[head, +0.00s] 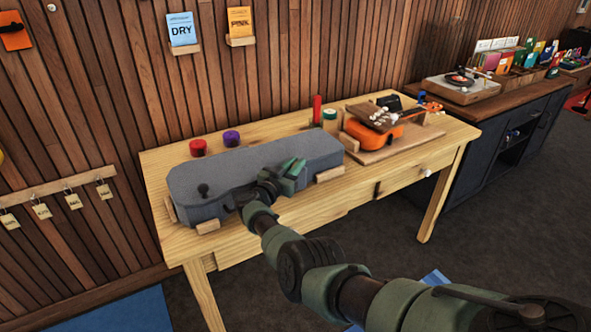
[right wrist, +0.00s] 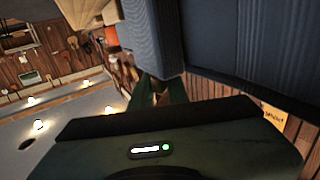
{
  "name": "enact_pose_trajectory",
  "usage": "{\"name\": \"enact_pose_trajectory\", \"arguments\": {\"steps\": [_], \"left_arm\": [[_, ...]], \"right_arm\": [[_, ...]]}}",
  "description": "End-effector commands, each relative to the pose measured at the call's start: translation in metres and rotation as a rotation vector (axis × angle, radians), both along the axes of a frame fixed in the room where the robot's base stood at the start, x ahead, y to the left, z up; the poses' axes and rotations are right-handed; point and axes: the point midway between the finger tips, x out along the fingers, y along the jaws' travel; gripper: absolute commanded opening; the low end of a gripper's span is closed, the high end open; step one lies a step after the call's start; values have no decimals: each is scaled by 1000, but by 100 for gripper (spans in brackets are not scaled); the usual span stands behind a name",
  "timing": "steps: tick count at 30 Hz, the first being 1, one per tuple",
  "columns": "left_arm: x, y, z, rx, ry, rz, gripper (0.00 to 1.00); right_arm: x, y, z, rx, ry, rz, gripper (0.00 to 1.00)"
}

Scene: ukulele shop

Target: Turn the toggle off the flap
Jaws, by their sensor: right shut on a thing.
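A grey-blue case (head: 240,170) lies shut on the wooden workbench (head: 350,185). In the right wrist view the green fingers are closed on a small brownish thing (right wrist: 160,97), apparently the toggle, close against the case's fabric (right wrist: 151,40). The toggle's angle and the flap cannot be made out. My left gripper is not in view.
Wooden blocks (head: 330,174) sit against the case. A red pot (head: 198,147) and a purple pot (head: 231,138) stand behind it. An orange ukulele (head: 385,135) lies on a board to the right. A dark cabinet with a turntable (head: 462,88) stands further right.

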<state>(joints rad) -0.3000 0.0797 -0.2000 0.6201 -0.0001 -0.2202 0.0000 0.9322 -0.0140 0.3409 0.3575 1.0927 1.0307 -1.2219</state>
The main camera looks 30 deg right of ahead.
Motion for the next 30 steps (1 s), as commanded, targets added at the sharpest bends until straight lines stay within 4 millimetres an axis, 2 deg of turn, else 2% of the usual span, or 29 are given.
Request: {"name": "enact_pose_trajectory", "arguments": {"steps": [11,12,13,14,23,26,30], "left_arm": [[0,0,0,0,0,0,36],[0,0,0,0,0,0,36],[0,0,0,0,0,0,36],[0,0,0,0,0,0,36],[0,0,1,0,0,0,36],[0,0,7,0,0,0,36],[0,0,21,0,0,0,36]], "right_arm": [[1,-1,2,0,-1,-2,0],[1,-1,2,-1,-3,-2,27],[1,-1,2,-1,-3,-2,36],[1,-1,2,-1,-3,-2,38],[0,0,2,0,-1,-2,38],[-3,8,3,0,-1,-1,38],[-14,28,4,1,0,-1,38]]}}
